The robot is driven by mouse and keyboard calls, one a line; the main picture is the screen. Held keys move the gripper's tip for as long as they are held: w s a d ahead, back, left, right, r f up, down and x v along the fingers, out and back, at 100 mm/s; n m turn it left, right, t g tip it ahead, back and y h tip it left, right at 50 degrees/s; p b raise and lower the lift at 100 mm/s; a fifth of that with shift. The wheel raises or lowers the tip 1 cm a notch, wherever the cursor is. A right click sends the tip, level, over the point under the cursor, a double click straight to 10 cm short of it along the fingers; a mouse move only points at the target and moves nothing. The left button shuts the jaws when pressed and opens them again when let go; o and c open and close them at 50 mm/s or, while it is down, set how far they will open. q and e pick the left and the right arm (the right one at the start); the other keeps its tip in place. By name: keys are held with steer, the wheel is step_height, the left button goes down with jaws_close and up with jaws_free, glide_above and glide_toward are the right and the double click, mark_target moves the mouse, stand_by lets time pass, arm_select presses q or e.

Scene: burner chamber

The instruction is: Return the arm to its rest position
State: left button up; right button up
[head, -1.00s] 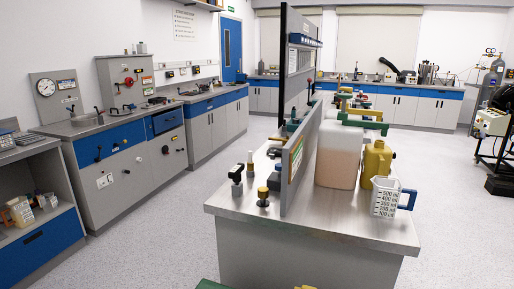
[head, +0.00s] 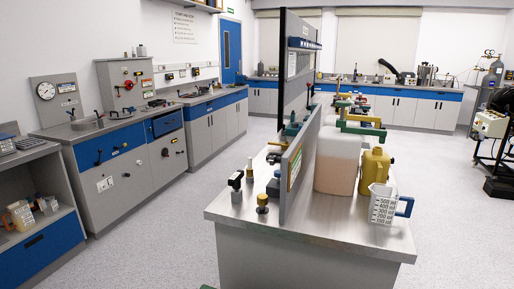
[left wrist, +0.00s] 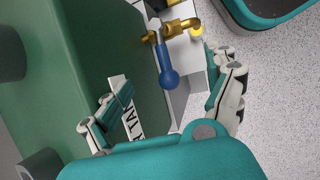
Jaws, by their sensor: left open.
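My left gripper (left wrist: 166,84) shows in the left wrist view with its two fingers spread wide apart. Nothing is gripped between them. Beyond the fingers is a valve with a blue handle (left wrist: 166,62) and brass fittings (left wrist: 176,27). A large green body (left wrist: 95,55) with a partly readable white label (left wrist: 127,108) lies to the left of the valve. I cannot tell whether the left finger touches the green body. In the head view neither gripper can be made out. My right gripper is not in view.
A steel-topped bench (head: 340,238) stands ahead with an upright panel, a large translucent container (head: 337,160), a yellow can (head: 374,170) and a measuring jug (head: 384,204). Blue-fronted cabinets (head: 110,145) line the left wall. The floor (head: 150,240) between them is clear.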

arm_select(q)
steer(key=shift+w+a+r+p, duration=0.15)
steer(key=shift+r, duration=0.3)
steer(key=shift+w+a+r+p, duration=0.1)
steer(key=shift+r+p, duration=0.05)
steer(key=shift+r, duration=0.25)
steer(key=shift+a, duration=0.1)
steer(key=shift+s, duration=0.1)
